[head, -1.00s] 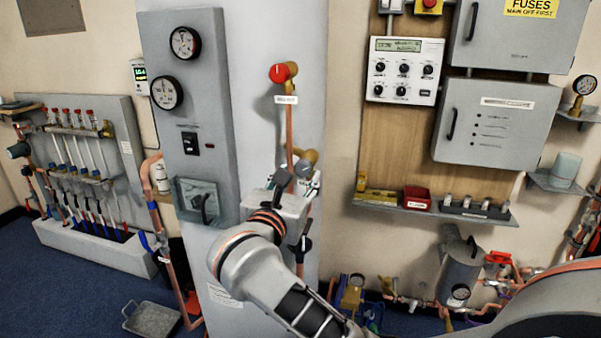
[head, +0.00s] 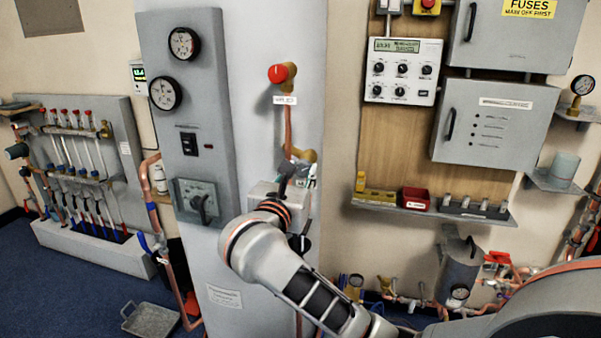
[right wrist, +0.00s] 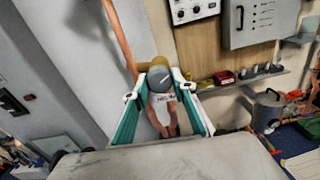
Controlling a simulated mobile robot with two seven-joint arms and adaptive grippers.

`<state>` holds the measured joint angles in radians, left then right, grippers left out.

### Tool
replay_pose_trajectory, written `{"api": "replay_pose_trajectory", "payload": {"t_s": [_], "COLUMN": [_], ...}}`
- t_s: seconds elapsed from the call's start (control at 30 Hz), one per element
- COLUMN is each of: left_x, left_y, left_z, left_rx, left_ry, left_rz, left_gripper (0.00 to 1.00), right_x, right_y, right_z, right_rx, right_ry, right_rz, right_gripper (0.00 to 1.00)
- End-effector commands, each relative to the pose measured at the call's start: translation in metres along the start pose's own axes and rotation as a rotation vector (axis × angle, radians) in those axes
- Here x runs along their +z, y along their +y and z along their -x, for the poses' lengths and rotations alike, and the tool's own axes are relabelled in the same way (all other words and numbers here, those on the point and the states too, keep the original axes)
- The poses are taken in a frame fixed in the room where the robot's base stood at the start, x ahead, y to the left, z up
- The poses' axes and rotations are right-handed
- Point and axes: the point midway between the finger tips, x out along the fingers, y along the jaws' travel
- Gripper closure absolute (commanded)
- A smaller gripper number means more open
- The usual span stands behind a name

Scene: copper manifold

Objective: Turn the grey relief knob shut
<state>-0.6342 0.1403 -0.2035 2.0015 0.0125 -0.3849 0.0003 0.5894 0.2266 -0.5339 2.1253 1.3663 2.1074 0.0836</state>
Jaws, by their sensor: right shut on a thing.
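The grey relief knob (right wrist: 157,78) has a round cap with a light mark and sits on a brass fitting (right wrist: 152,63) on the copper pipe. In the right wrist view it is between the two fingertips of my right gripper (right wrist: 156,82), which is shut on it. In the head view my right gripper (head: 301,172) is at the brass fitting below the red knob (head: 278,73), and mostly hides the grey knob. My left gripper is not in view.
A grey panel with gauges and a black rotary handle (head: 204,206) stands to the left. To the right, a shelf (head: 430,209) holds a red bin (head: 417,198). A black handle (head: 300,243) sits low behind my right arm.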

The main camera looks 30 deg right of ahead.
Motion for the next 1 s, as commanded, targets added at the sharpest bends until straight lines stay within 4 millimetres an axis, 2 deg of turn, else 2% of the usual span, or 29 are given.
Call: {"api": "replay_pose_trajectory", "payload": {"t_s": [0.27, 0.53, 1.0], "left_x": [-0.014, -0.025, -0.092], "left_y": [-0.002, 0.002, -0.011], "left_z": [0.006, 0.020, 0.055], "left_rx": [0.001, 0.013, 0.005], "left_ry": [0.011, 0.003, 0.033], "left_rz": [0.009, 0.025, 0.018], "left_gripper": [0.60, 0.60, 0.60], "right_x": [0.003, 0.005, 0.003], "right_y": [0.000, -0.001, -0.002], "right_z": [0.001, 0.001, 0.001], "right_rx": [-0.001, 0.000, 0.001], "right_ry": [0.000, 0.003, 0.005], "right_rz": [0.104, 0.329, 0.769], "right_gripper": [0.96, 0.96, 0.96]}}
